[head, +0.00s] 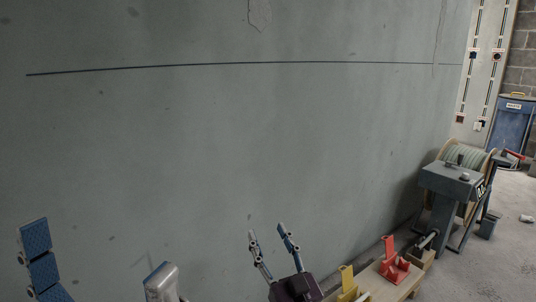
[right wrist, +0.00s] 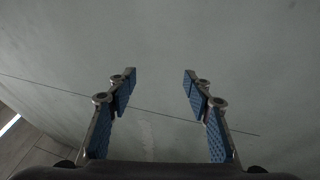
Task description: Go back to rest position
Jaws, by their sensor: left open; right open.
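My left gripper (head: 39,258) shows at the lower left of the head view as a finger with blue pads, cut off by the bottom edge. It is open, with nothing seen in it. My right gripper (head: 268,232) points upward at the bottom centre of the head view, in front of the grey wall (head: 220,150). Its two blue-padded fingers stand apart and empty, which the right wrist view (right wrist: 160,74) also shows.
A low wooden bench (head: 370,282) with a yellow bracket (head: 348,284) and a red bracket (head: 392,264) stands right of my right gripper. Beyond it are a grey machine (head: 450,182) and a conduit reel (head: 468,158). A dark line (head: 250,63) crosses the wall.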

